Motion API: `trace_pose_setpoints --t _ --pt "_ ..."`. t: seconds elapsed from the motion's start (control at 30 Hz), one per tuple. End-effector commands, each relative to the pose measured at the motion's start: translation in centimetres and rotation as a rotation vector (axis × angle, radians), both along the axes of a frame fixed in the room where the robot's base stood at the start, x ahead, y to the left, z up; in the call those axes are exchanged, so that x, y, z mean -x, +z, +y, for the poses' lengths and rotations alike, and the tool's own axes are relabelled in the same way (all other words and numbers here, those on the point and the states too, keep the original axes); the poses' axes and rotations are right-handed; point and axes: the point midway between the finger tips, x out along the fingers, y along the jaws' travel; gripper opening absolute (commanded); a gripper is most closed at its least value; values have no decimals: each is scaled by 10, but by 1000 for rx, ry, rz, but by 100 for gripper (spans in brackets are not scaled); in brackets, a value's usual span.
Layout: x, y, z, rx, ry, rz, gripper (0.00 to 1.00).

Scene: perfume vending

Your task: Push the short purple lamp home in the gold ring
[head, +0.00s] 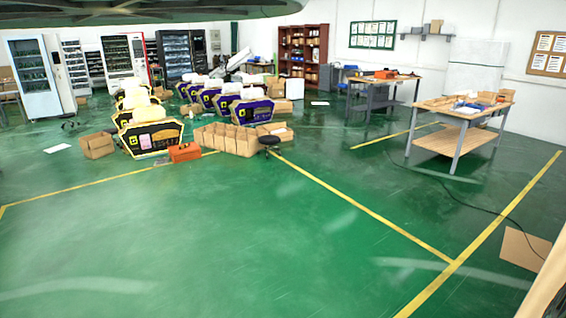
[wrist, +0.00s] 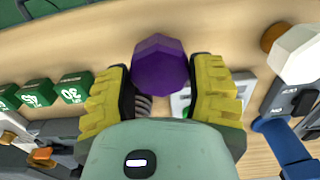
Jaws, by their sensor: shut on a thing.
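In the wrist view the purple lamp (wrist: 160,66) shows its dark faceted top between the two yellow fingers of my gripper (wrist: 162,82). The fingers are closed on it from left and right. A small ribbed grey part (wrist: 143,105) shows below it, beside the left finger. The lamp's lower end is hidden, and I cannot tell whether it touches anything below. I cannot make out the gold ring in either view. The head view does not show my gripper or the lamp.
Green numbered blocks (wrist: 38,93) stand left on the wooden surface (wrist: 70,45). A white faceted piece (wrist: 300,55) and a blue tool (wrist: 280,140) lie right; an orange-and-grey tool (wrist: 35,150) is lower left. The head view shows wide free green floor (head: 220,240) and a workbench (head: 450,140).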

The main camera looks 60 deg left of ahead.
Motion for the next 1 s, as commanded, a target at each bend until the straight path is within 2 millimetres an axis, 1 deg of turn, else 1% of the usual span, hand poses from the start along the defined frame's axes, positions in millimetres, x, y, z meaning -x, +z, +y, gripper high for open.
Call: trace_pose_setpoints --t 0.27,0.3,0.33,0.4,0.47,1.0 --pt "0 2 0 0 0 -3 31" --pt "0 3 0 0 1 -2 26" --pt "0 5 0 0 1 -2 24" --pt "0 8 0 0 1 -1 7" --pt "1 11 0 1 1 1 0" --pt "0 37 1 0 2 0 0"
